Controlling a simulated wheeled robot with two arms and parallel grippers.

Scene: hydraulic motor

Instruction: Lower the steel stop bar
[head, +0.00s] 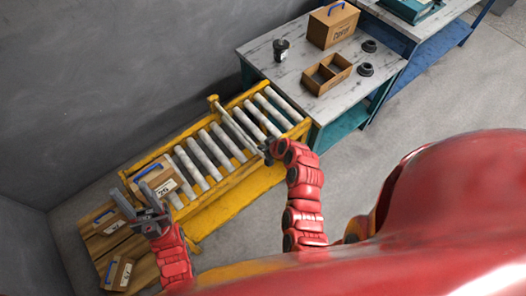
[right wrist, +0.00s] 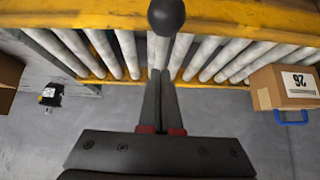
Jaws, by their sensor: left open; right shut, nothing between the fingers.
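The steel stop bar (head: 238,130) is a thin grey bar that lies across the yellow roller conveyor (head: 225,190), between the rollers. It appears to stand above them, but its exact height is hard to tell. My right gripper (head: 268,156) is shut and empty at the bar's near end, by the conveyor's front rail. In the right wrist view its closed fingers (right wrist: 158,78) point at the rollers, and a dark ball knob (right wrist: 166,16) shows just beyond the tips. I cannot tell whether they touch it. My left gripper (head: 152,208) is open beside the conveyor's left end.
A cardboard box marked 26 (head: 160,180) with a blue handle sits on the left rollers, near my left gripper. More boxes (head: 117,273) rest on wooden pallets at lower left. A marble-topped table (head: 285,78) with a box, divided tray and dark cup adjoins the conveyor's right end.

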